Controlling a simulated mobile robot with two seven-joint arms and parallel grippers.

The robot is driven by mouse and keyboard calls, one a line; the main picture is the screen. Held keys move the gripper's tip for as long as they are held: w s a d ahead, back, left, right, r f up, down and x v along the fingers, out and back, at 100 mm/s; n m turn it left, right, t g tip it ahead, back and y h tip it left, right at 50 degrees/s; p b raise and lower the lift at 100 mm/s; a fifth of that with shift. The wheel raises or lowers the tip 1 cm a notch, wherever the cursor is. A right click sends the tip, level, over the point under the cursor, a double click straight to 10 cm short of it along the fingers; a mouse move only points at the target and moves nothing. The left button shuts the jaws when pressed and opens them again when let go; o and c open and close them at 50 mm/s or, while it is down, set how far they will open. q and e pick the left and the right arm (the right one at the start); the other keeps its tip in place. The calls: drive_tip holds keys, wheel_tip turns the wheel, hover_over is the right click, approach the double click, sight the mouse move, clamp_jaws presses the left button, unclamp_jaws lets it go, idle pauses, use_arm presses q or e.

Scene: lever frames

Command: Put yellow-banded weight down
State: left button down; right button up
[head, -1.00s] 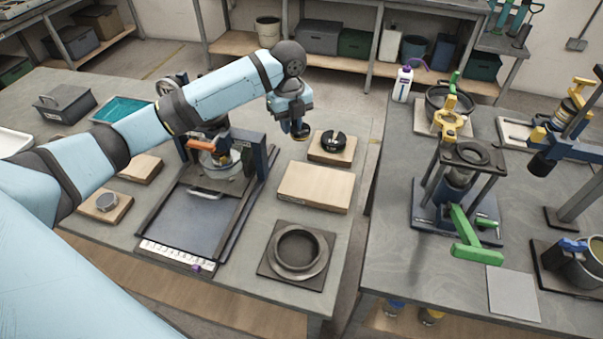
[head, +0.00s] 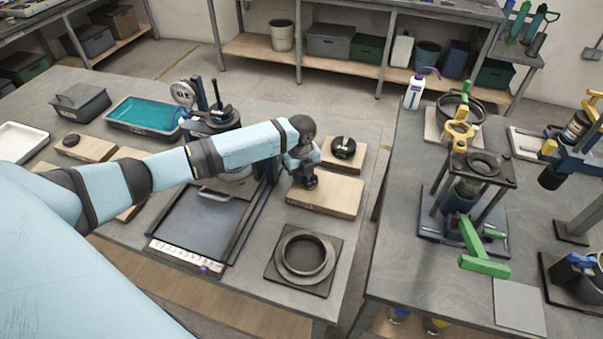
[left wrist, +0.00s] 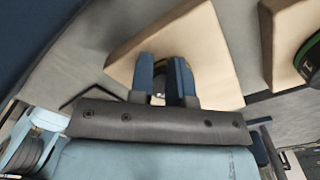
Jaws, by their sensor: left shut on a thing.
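My left gripper (head: 307,176) is shut on a small dark weight (head: 310,184) above the bare wooden block (head: 335,196). The weight is mostly hidden by the gripper, and its yellow band is hard to make out in the head view. I cannot tell whether the weight touches the block. In the left wrist view the two blue fingers (left wrist: 163,85) stand close together over the same wooden block (left wrist: 205,45), with the weight (left wrist: 160,73) largely hidden between them. My right gripper is not in view.
A dark round weight (head: 343,147) with a green mark sits on a second block just behind. A dark ring on a square plate (head: 302,289) lies in front. A framed tray (head: 200,222) is to the left. The right part of the wooden block is clear.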

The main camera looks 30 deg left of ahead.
use_arm(q)
drive_tip(key=c, duration=1.1)
unclamp_jaws()
drive_tip(key=shift+f, duration=0.1)
wheel_tip(320, 180, up, 12)
drive_tip(key=shift+r+b, duration=0.2)
drive_tip(key=shift+b, duration=0.2)
drive_tip(key=shift+f, duration=0.1)
